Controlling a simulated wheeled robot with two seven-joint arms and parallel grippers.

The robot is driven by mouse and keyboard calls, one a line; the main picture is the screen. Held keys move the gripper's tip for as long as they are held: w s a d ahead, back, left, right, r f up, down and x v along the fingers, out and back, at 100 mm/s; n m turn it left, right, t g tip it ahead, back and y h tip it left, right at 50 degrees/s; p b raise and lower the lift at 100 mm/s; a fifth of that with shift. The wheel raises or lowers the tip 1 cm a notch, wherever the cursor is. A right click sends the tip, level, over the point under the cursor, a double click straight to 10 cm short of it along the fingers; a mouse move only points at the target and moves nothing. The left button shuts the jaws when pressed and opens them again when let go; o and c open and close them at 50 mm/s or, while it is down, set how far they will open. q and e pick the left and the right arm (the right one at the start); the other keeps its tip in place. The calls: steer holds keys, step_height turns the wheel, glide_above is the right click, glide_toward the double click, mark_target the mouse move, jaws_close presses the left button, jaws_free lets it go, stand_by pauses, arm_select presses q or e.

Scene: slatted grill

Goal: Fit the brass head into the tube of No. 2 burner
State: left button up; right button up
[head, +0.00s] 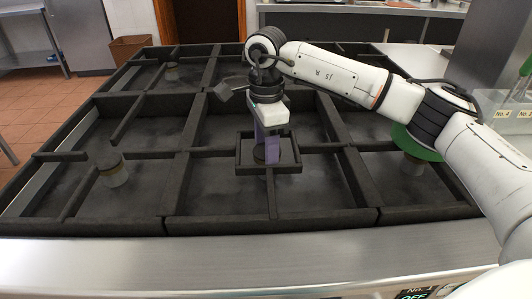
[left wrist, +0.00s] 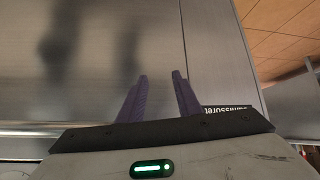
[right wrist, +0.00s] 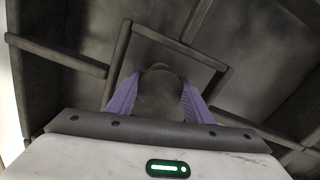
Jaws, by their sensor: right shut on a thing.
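My right gripper (head: 268,150) points down at the small square frame (head: 298,157) in the middle front of the grill. It is shut on a dark round piece, likely the brass head (right wrist: 160,92), which sits between the purple fingers in the right wrist view. In the head view the head (head: 259,153) shows partly behind a finger. The tube below is hidden, so I cannot tell whether the head touches it. My left gripper (left wrist: 160,95) shows only in the left wrist view, with its fingers apart and nothing between them.
Dark grate bars (head: 180,185) divide the grill around the gripper. Other capped burners stand at the left (head: 110,166), back left (head: 172,72) and right (head: 411,163). A green disc (head: 418,143) lies behind my right arm. The steel front ledge (head: 200,262) is clear.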

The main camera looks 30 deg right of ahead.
steer(key=shift+f+b, duration=0.35)
steer(key=shift+f, duration=0.3)
steer(key=o, duration=1.2)
steer(key=shift+c, duration=0.2)
step_height(320, 180, up, 10)
steer(key=shift+r, duration=0.25)
steer(key=shift+f, duration=0.1)
